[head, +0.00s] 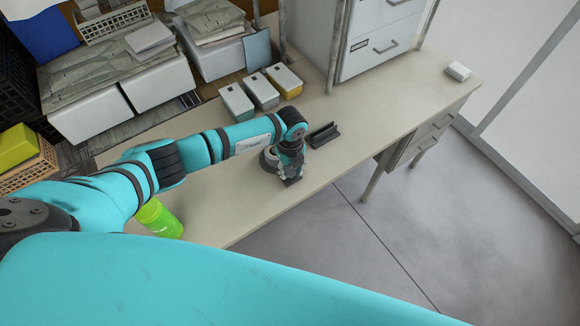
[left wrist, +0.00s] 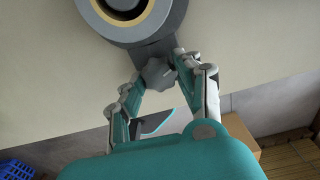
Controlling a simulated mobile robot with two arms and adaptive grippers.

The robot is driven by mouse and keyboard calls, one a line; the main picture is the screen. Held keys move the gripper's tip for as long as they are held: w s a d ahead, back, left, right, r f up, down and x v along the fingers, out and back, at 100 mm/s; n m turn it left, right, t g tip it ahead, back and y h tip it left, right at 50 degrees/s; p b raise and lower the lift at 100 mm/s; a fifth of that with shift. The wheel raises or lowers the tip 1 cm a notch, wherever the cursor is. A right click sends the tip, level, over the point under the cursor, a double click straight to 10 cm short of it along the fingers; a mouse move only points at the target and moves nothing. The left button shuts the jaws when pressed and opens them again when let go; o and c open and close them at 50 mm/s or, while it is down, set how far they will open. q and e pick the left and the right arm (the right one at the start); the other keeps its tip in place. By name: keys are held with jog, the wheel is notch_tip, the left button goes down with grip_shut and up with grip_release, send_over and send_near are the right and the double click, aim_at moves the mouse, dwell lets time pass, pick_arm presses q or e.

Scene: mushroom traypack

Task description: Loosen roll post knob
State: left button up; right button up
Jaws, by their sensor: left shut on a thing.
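The grey roll post (left wrist: 172,18) shows at the top of the left wrist view, a round body with a yellowish ring and a dark centre. A lobed grey knob (left wrist: 158,74) sticks out from it toward my gripper. My left gripper (left wrist: 157,80) has a finger on each side of the knob and is shut on it. In the head view my left gripper (head: 291,176) points down at the table, and the round post (head: 267,160) shows partly behind it. My right gripper is not in view.
The beige table (head: 235,215) has free room around the gripper. A dark grooved block (head: 323,135) lies just to the right. Several small boxes (head: 262,92) stand behind. A green container (head: 158,220) stands under my left arm. A white drawer unit (head: 372,45) stands at the back.

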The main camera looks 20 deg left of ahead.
aim_at(290, 170)
pick_arm(q)
jog(key=n, duration=0.2)
jog(key=n+p, duration=0.1)
jog(key=n, duration=0.1)
jog(key=n+p, duration=0.1)
jog(key=n, duration=0.1)
jog(key=shift+w+r+n, duration=0.15)
jog(key=shift+r+n, duration=0.1)
jog(key=shift+n, duration=0.05)
jog(key=n+p, duration=0.2)
jog(key=n, duration=0.4)
jog(key=shift+f+p, duration=0.1)
jog(key=shift+p, duration=0.25)
jog(key=shift+w, duration=0.1)
jog(key=o, duration=1.1)
jog(key=shift+o, duration=0.2)
notch_tip(290, 170, up, 12)
